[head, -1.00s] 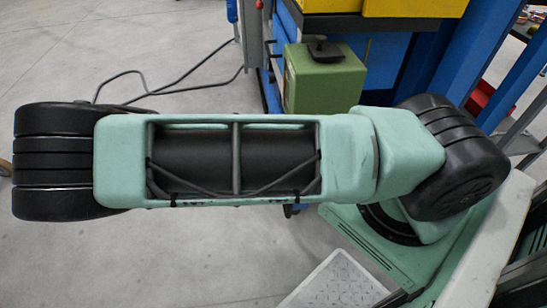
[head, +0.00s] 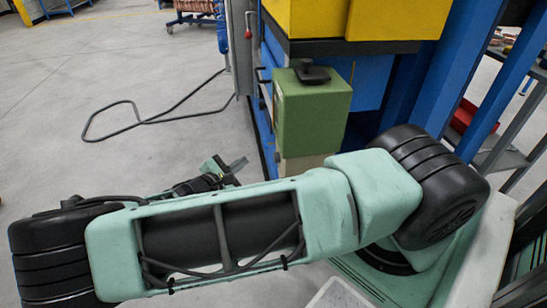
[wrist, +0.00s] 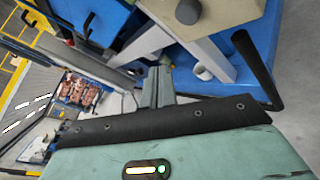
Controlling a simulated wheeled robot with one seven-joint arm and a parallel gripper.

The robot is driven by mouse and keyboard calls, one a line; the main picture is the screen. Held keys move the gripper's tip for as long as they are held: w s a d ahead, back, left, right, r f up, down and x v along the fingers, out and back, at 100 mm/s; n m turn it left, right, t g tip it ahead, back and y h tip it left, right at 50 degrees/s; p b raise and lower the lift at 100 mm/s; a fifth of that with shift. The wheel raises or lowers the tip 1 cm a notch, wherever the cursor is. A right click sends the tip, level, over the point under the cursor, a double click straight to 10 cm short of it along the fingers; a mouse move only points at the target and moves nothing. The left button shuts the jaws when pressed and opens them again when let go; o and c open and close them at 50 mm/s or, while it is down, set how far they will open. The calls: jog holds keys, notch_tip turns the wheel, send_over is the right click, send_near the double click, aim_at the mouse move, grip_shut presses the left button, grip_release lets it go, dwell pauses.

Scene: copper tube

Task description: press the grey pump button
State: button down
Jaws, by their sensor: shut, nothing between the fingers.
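A dark grey round knob (wrist: 188,11) sits on a beige panel at the top of the wrist view; I cannot tell for sure whether it is the pump button. In the head view, a green box (head: 312,112) with a black knob (head: 311,73) on top stands at the blue machine. My gripper (head: 228,168) shows small beyond my arm, left of the green box and apart from it. In the wrist view my gripper (wrist: 157,82) is shut and empty, its fingers apart from the dark grey knob.
The blue machine frame (head: 385,105) with yellow parts (head: 390,18) stands behind the green box. A black cable (head: 135,112) lies on the open grey floor at left. A rack with copper-coloured pieces (wrist: 78,92) shows in the wrist view.

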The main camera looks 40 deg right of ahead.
jog(key=shift+s+d+p, duration=0.2)
jog(key=shift+s+d, duration=0.35)
jog(key=shift+d, duration=0.25)
jog(key=shift+s+d+p, duration=0.2)
jog(key=shift+s+d, duration=0.35)
jog(key=shift+d, duration=0.25)
jog(key=shift+s+d+p, duration=0.2)
jog(key=shift+s+d, duration=0.35)
jog(key=shift+d, duration=0.25)
jog(key=shift+d, duration=0.1)
jog(key=shift+s+d+p, duration=0.2)
jog(key=shift+d+p, duration=0.05)
jog(key=shift+p, duration=0.15)
jog(key=shift+s+d+p, duration=0.3)
jog(key=shift+s+d, duration=0.05)
jog(key=shift+d, duration=0.15)
dwell(1.0)
jog(key=shift+w+a, duration=0.5)
jog(key=shift+a, duration=0.3)
jog(key=shift+w+a+b, duration=0.15)
jog(key=shift+w+a, duration=0.6)
jog(key=shift+a, duration=0.3)
jog(key=shift+w+a+b, duration=0.15)
jog(key=shift+w+a, duration=0.55)
jog(key=shift+a, duration=0.35)
